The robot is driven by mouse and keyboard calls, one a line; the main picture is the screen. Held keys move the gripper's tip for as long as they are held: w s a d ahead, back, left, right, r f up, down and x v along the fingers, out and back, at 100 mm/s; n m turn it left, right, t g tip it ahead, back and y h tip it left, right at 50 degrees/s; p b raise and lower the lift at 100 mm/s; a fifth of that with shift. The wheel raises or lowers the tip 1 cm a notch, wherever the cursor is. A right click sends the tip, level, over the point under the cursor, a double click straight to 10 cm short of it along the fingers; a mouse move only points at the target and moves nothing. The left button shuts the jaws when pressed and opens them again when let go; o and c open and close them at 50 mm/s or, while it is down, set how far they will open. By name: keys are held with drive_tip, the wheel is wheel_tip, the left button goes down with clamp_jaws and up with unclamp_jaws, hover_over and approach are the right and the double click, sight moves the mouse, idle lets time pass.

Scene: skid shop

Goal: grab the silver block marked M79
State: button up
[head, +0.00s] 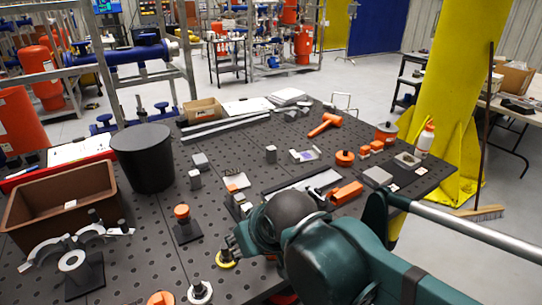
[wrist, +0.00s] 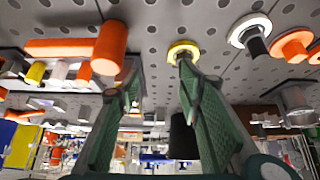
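Several small silver-grey blocks stand on the dark perforated table. In the head view one (head: 270,154) is near the middle, one (head: 195,179) is right of the black bin, and another (head: 201,161) is just behind that. More grey blocks (head: 245,209) stand close behind my gripper. No M79 marking is readable, so I cannot tell which block bears it. My gripper (head: 234,244) is low over the near side of the table, partly hidden by my arm. In the wrist view my gripper (wrist: 156,75) has its two green fingers apart, with nothing between them.
A yellow-ringed fixture (head: 226,259) is right by my gripper; it also shows beyond the fingertips in the wrist view (wrist: 183,50). An orange-topped post (head: 183,220), white-ringed piece (head: 199,292), black bin (head: 146,160) and brown crate (head: 65,205) are to the left. An orange hammer (head: 325,124) lies farther back.

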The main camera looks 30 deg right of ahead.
drive_tip(key=shift+o, duration=0.5)
drive_tip(key=shift+r, duration=0.1)
wheel_tip(320, 180, up, 7)
drive_tip(key=w+d+r+m+g+h+p, duration=0.1)
drive_tip(key=w+d+r+m+p, duration=0.25)
drive_tip(key=w, duration=0.35)
drive_tip(key=w+d+r+m+g+h+p, duration=0.1)
drive_tip(key=w+d+r+m+p, duration=0.1)
drive_tip(key=w+d+r+p, duration=0.45)
drive_tip(key=m+g+h+p, duration=0.2)
drive_tip(key=m+g+p, duration=0.3)
drive_tip(key=m+p, duration=0.75)
hover_over(270, 148)
drive_tip(key=a, duration=0.2)
wheel_tip(270, 148, down, 10)
wheel_tip(270, 148, down, 6)
drive_tip(key=shift+w+a+r, duration=0.15)
drive_tip(key=shift+r, duration=0.1)
drive_tip(key=shift+f, duration=0.1)
